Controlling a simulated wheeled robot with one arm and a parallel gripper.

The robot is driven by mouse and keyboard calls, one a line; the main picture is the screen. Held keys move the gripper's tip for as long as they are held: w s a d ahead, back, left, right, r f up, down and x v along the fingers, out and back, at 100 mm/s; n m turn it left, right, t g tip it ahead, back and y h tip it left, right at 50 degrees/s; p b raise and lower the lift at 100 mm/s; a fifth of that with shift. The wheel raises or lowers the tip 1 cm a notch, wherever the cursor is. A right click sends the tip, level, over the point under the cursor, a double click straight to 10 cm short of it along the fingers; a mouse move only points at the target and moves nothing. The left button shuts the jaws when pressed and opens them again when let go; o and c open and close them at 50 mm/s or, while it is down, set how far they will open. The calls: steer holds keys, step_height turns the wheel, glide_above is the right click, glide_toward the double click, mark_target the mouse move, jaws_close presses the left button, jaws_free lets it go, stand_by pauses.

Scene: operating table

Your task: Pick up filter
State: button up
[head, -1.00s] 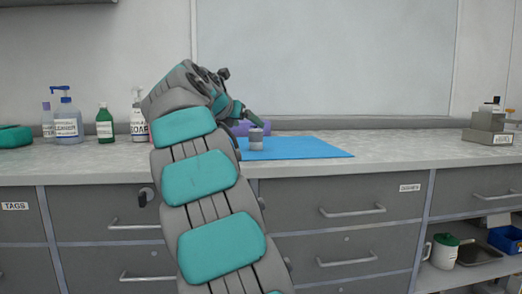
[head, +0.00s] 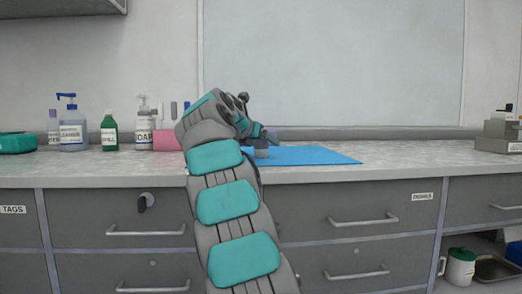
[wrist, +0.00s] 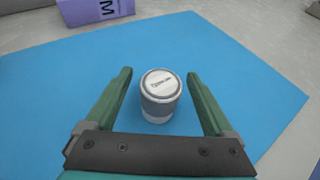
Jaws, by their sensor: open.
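In the wrist view my gripper (wrist: 158,80) is open, with one green finger on each side of the filter and a gap to each. The fingers are not touching it. In the head view the filter (head: 261,153) shows just below my gripper (head: 268,138), partly hidden by it, on the mat (head: 315,155).
A purple box (wrist: 95,10) lies at the mat's far edge. Bottles (head: 73,125) and a pink holder (head: 166,140) stand left on the counter (head: 420,155). A grey box (head: 498,135) sits at the far right. The mat right of the filter is clear.

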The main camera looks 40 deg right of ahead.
steer(key=shift+x, duration=1.1)
steer(key=shift+a, duration=0.1)
steer(key=shift+c, duration=0.4)
steer(key=shift+s, duration=0.1)
jaws_close()
